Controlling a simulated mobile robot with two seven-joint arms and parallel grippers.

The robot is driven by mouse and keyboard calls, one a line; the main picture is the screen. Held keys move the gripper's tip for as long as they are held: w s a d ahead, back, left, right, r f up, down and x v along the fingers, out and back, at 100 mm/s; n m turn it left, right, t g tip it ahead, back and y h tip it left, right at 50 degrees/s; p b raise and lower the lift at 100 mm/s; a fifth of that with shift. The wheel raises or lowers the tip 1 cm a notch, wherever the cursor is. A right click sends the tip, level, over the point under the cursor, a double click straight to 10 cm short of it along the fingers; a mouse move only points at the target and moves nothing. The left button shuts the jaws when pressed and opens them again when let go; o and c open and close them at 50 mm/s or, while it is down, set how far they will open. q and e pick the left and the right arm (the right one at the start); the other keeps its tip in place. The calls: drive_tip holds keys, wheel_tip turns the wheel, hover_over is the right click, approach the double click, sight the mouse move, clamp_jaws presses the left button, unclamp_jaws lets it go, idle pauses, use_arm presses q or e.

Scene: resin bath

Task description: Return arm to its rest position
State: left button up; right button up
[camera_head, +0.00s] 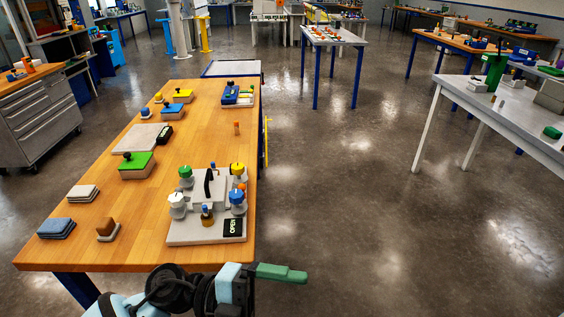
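One of my arms enters at the bottom left, low in front of the wooden table's near edge, so I take it as the left. Its gripper (282,273) ends in a green, finger-like tip pointing right, over the floor and clear of the table. I see no gap between fingers and cannot tell whether it is open or shut. My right gripper is out of view. The bath unit (180,239) stands on the table's near right part, with a grey block, white, green, yellow and blue knobs and a black OPEN sign (233,227).

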use_arm(q)
drive_tip(key=w+a+f+n+t+y, duration=0.2)
drive_tip(key=a+f+n+t+y, duration=0.4)
drive_tip(key=n+t, duration=0.55)
drive_tip(key=w+a+f+n+t+y, duration=0.25)
drive_tip(key=a+f+n+t, duration=0.5)
drive_tip(key=n, duration=0.65)
drive_tip(key=s+a+f+n+g+y, duration=0.3)
drive_tip(key=s+f+y, duration=0.1)
drive_tip(key=s+f, duration=0.5)
drive_tip(key=s+a+f+n+g+y, duration=0.3)
drive_tip(key=s+a+f, duration=0.1)
drive_tip(key=s+f, duration=0.5)
drive_tip(key=shift+s+a+f+g+y, duration=0.2)
drive_tip(key=shift+s+f+g+y, duration=0.15)
drive_tip(key=shift+f, duration=0.2)
